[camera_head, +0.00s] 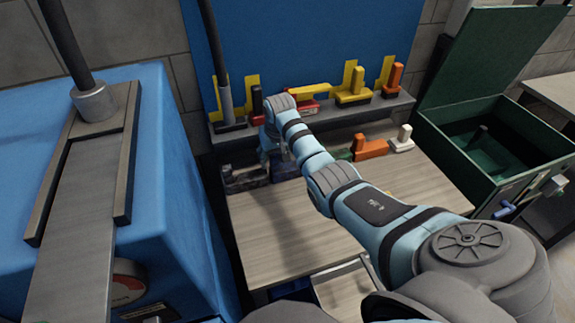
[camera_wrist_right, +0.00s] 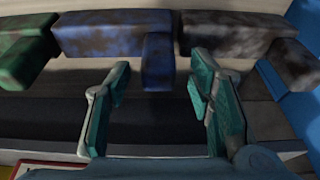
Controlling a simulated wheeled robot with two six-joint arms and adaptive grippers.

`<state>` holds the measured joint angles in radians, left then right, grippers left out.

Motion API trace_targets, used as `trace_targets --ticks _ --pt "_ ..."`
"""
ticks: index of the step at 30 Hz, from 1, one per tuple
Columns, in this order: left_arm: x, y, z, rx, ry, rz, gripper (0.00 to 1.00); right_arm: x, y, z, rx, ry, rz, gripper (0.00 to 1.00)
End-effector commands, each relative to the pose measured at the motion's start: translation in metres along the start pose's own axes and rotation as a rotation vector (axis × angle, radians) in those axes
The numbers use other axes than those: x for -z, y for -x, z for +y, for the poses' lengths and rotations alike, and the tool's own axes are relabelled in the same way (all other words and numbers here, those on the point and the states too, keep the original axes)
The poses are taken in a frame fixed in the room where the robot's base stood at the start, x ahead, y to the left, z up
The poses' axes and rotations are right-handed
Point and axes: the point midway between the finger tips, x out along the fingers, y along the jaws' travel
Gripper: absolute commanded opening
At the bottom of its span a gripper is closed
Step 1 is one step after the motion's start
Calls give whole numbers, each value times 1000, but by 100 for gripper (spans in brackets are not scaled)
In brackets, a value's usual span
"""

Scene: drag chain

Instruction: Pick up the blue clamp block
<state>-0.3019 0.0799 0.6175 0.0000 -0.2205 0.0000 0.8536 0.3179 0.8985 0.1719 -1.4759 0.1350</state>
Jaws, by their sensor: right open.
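The blue clamp block (camera_wrist_right: 105,35) lies in the middle of a row in the right wrist view. It is scuffed and L-shaped, with a short leg (camera_wrist_right: 158,65) at its right end. In the head view it shows as a dark blue patch (camera_head: 285,171), partly hidden by my right arm. My right gripper (camera_wrist_right: 160,78) is open and empty, its two fingers apart on either side of the leg's line. Whether the fingertips overlap the leg in depth is unclear. In the head view the right gripper (camera_head: 273,147) is over the back of the workbench. My left gripper is not in view.
A black block (camera_wrist_right: 235,35) and a green block (camera_wrist_right: 25,40) flank the blue one. Orange (camera_head: 370,147) and white (camera_head: 402,140) blocks continue the row. A shelf (camera_head: 350,116) with yellow pieces stands behind. An open green box (camera_head: 500,138) is at right; the bench front (camera_head: 285,225) is clear.

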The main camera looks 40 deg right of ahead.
Motion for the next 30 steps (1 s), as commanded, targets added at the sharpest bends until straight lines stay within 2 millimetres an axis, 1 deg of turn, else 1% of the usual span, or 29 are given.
trace_targets --ticks 1,3,9,14,18,30 --pt "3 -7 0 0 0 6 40 -2 -12 0 -1 -1 -2 48" --pt "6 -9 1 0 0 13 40 -2 -18 0 -2 0 -1 48" --pt "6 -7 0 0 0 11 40 0 -17 0 -1 2 1 48" --pt "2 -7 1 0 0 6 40 0 -17 0 -1 2 1 23" --pt "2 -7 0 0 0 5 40 0 -17 0 -1 2 0 0" --pt "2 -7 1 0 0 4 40 0 -17 0 -1 2 1 0"
